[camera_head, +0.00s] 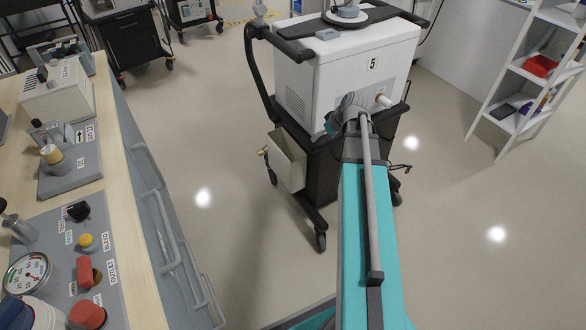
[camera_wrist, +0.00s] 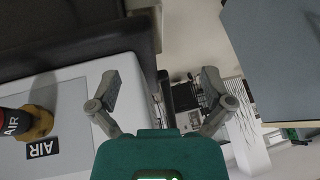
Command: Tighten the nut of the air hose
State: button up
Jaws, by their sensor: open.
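In the wrist view, the brass-yellow nut (camera_wrist: 38,123) sits at the left edge on a grey plate (camera_wrist: 72,155) with a printed AIR label. A dark hose end (camera_wrist: 13,121) with a red part and AIR lettering is at the nut. Whether the nut is fully seated cannot be told. My gripper (camera_wrist: 163,92) is open and empty, its two grey fingers spread, to the right of the nut and apart from it. In the head view my arm reaches to the white ventilator (camera_head: 345,70) marked 5; my gripper's fingers are hidden there, and I cannot make out the nut.
A bench (camera_head: 120,205) with gauges, knobs and valve panels runs along the left. A grey box (camera_head: 287,160) hangs on the ventilator's cart. The floor (camera_head: 470,220) right of my arm is clear.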

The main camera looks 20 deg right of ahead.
jog(key=s+a+f+g+b, duration=0.2)
jog(key=a+f+b, duration=0.2)
jog(key=a, duration=0.8)
notch_tip(320, 180, down, 3)
jog(key=shift+r+g+h+b, duration=0.2)
jog(key=shift+g+h+b, duration=0.1)
jog(key=shift+b, duration=0.05)
jog(key=s+a+m+g+h, duration=0.1)
jog(key=s+a, duration=0.3)
jog(key=a, duration=0.3)
jog(key=s+a+g+h, duration=0.15)
jog(key=s+a, duration=0.25)
jog(key=a, duration=0.4)
notch_tip(320, 180, up, 29)
jog(key=p, duration=3)
jog(key=shift+w+d, duration=0.2)
jog(key=shift+d, duration=0.1)
jog(key=shift+r, duration=0.1)
